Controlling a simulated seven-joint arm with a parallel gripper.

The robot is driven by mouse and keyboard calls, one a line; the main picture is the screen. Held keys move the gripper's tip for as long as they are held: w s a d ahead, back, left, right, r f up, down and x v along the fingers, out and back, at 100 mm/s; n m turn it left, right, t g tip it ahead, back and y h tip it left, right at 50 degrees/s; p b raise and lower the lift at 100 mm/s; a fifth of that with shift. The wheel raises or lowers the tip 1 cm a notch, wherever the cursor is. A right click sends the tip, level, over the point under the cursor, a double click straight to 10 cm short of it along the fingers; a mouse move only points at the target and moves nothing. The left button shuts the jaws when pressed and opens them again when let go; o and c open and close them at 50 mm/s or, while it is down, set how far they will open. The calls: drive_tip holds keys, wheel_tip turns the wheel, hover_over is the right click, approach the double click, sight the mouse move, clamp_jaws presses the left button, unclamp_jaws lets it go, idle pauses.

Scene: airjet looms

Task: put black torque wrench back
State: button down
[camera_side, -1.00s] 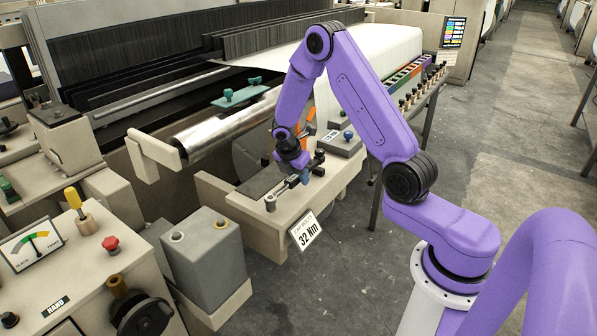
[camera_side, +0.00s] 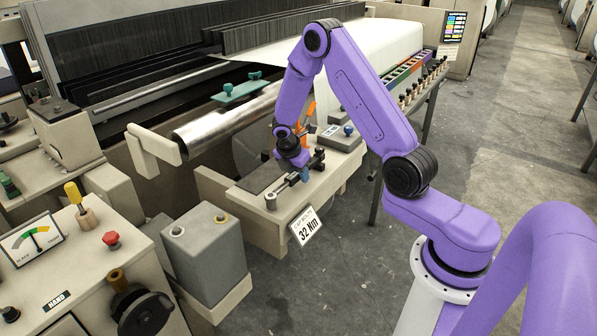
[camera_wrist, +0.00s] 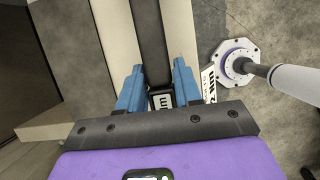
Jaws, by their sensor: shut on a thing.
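My gripper (camera_side: 304,174) is low over the beige ledge (camera_side: 325,187) and its blue fingers are shut on the black torque wrench (camera_side: 288,185). In the side view the wrench lies slantwise along the ledge, partly hidden by my gripper. I cannot tell whether it touches the ledge. A short grey post (camera_side: 270,201) stands at its near end.
A white card reading 32 Nm (camera_side: 306,229) hangs on the ledge's front. A dark pad (camera_side: 260,177) lies left of my gripper. Behind are a grey block with a blue knob (camera_side: 347,130) and an orange-handled tool (camera_side: 310,110). The silver roller (camera_side: 225,122) is behind left.

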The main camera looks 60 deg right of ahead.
drive_tip(key=shift+f, duration=0.55)
drive_tip(key=shift+c, duration=1)
unclamp_jaws()
drive_tip(key=shift+r, duration=0.1)
drive_tip(key=shift+v, duration=2.9)
